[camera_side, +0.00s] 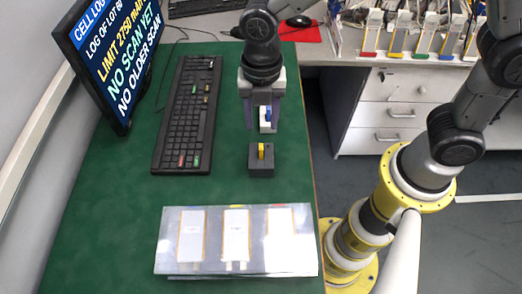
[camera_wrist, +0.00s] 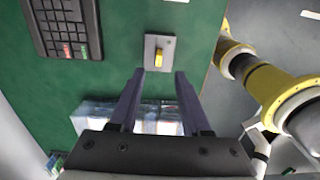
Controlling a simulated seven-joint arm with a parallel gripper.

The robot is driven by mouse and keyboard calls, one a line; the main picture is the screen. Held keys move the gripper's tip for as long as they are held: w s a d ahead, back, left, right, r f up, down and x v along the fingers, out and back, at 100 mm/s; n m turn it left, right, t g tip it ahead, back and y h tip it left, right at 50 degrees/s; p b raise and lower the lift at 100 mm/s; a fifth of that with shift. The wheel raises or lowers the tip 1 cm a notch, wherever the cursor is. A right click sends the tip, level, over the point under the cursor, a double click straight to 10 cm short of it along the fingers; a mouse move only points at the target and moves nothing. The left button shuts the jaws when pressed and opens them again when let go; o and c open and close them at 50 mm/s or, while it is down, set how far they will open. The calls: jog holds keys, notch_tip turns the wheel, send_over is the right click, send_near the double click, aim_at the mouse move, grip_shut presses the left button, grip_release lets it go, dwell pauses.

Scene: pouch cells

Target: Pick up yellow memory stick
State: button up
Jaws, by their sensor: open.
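The yellow memory stick (camera_side: 261,151) stands upright in a small dark grey block (camera_side: 262,166) on the green table top. In the wrist view the stick (camera_wrist: 159,57) and its block (camera_wrist: 150,45) show just beyond my fingertips, roughly centred between them. My gripper (camera_side: 263,128) points down and hangs above the table, appearing just above the block in the side view. Its fingers (camera_wrist: 160,73) are apart with nothing held between them in the wrist view. The gripper is not touching the stick.
A blue and white item (camera_side: 267,117) shows between my fingers in the side view, apparently behind them. A black keyboard (camera_side: 187,115) and a monitor (camera_side: 112,60) are on the left. A metal tray (camera_side: 165,240) with pouch cells lies nearer the side camera. Drawers (camera_side: 385,112) stand beyond the table.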

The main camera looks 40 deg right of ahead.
aim_at(261, 146)
jog(key=shift+s+a+f, duration=0.1)
jog(key=shift+a+f, duration=0.05)
jog(key=shift+f, duration=1.8)
jog(key=shift+s+a+f, duration=0.1)
jog(key=shift+f, duration=1.85)
grip_shut()
